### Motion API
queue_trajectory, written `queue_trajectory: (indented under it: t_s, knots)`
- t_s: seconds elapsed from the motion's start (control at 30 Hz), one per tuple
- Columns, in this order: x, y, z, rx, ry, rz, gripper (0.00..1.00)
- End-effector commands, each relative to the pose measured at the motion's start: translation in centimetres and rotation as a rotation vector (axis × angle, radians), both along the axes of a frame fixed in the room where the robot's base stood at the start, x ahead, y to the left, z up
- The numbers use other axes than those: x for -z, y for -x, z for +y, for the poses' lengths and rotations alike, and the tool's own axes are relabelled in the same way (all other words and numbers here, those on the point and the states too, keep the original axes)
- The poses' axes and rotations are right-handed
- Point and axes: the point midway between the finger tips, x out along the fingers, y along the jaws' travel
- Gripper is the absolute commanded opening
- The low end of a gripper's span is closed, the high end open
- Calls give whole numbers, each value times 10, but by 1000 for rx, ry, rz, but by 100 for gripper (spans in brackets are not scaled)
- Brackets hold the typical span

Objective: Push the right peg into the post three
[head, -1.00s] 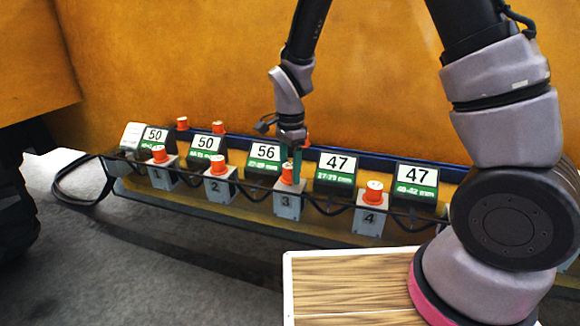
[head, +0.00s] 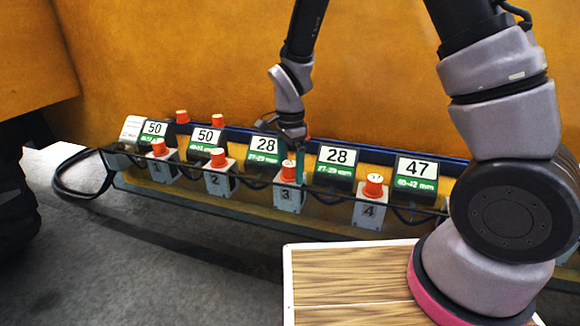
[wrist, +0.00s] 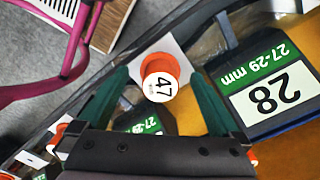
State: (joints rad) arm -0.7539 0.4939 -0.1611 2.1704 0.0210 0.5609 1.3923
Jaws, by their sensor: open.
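Post three (head: 288,200) is a pale block marked 3 in a row of numbered posts. An orange peg (head: 288,173) with a white top stands on it, partly hidden by my gripper (head: 293,163). In the wrist view the peg (wrist: 160,78) shows "47" on its top. My gripper (wrist: 161,88) is open, with one green finger on each side of the peg. I cannot tell whether the fingers touch it or how deep it sits. The display (head: 264,146) behind post three reads 28 with a green band; the display (head: 336,157) to its right reads 28, 27-29 mm.
Posts one (head: 160,172), two (head: 218,180) and four (head: 370,212) also carry orange pegs. Other displays read 50, 50 and 47. A black cable (head: 80,170) loops at the left. A wooden board (head: 340,280) lies in front. A yellow wall (head: 200,60) stands behind.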

Motion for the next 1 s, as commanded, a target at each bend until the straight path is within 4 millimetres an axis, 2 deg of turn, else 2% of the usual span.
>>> queue_trajectory:
  t_s: [0.17,0.4,0.53,0.7,1.0]
  knots:
    - [-23,-1,1,-1,-2,-4,100]
    - [-73,-1,1,-2,-4,-5,100]
    - [-92,0,0,-1,-3,-3,100]
    - [-105,0,0,-1,-1,-2,100]
    - [-106,0,0,0,0,0,100]
